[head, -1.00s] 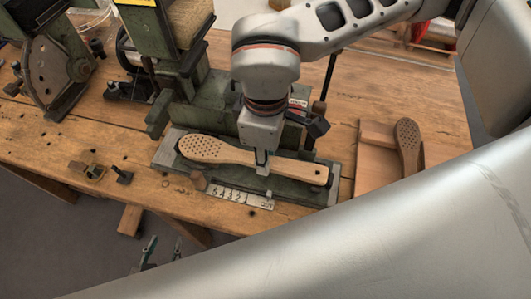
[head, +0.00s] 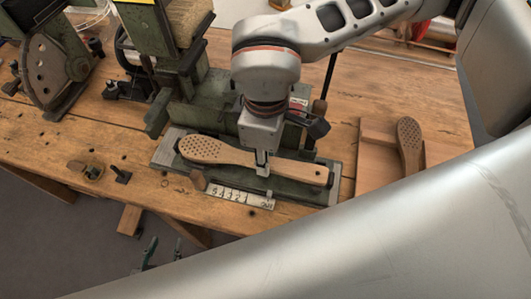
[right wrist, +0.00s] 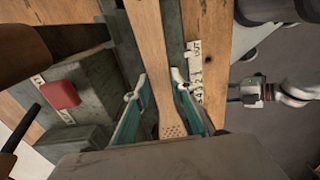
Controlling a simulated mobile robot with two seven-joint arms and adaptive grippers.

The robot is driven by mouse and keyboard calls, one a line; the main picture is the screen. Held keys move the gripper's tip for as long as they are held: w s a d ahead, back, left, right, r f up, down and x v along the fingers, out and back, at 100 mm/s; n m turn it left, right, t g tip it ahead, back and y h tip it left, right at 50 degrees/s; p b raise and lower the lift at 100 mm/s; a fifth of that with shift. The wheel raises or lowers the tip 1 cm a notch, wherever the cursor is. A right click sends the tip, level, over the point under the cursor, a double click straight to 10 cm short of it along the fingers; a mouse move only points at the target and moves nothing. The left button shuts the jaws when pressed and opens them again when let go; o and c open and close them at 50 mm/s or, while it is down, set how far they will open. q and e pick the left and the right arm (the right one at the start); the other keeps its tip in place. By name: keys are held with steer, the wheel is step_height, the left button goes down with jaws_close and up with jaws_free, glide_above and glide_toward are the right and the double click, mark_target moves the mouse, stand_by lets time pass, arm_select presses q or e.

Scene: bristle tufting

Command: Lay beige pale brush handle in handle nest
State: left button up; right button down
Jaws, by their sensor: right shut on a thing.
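The beige pale brush handle (head: 215,151) lies lengthwise over the green nest bed (head: 312,192) at the foot of the press, its drilled head to the left. I cannot tell whether it touches the bed all along. My right gripper (head: 262,168) is shut on the handle near its neck. The handle also runs between the teal fingers in the right wrist view (right wrist: 150,60). My left gripper (head: 163,249) is at the lower left, off the bench front, mostly hidden by my grey arm link; its teal fingertips stand apart and hold nothing visible.
The green press (head: 190,95) rises behind the bed. A numbered scale (head: 240,197) lies at its front edge. A darker brush handle (head: 409,140) rests on a wooden tray (head: 372,178) at right.

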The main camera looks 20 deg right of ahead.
arm_select(q)
steer(key=shift+s+f, duration=0.1)
steer(key=shift+f, duration=0.1)
arm_select(e)
steer(key=shift+f, duration=0.15)
steer(key=c, duration=1.6)
jaws_free()
steer(key=shift+c, duration=0.2)
steer(key=shift+o, duration=0.3)
steer(key=o, duration=0.3)
steer(key=shift+o, duration=0.2)
arm_select(q)
steer(key=shift+t, duration=0.3)
steer(key=shift+w+r+p, duration=0.3)
steer(key=shift+r+p, duration=0.2)
steer(key=shift+r, duration=0.3)
steer(key=shift+w+r+p, duration=0.35)
steer(key=shift+r+p, duration=0.2)
steer(key=shift+r, duration=0.25)
steer(key=shift+w+r+p, duration=0.3)
steer(key=shift+r+p, duration=0.2)
steer(key=shift+r, duration=0.3)
arm_select(e)
steer(key=shift+r, duration=3.5)
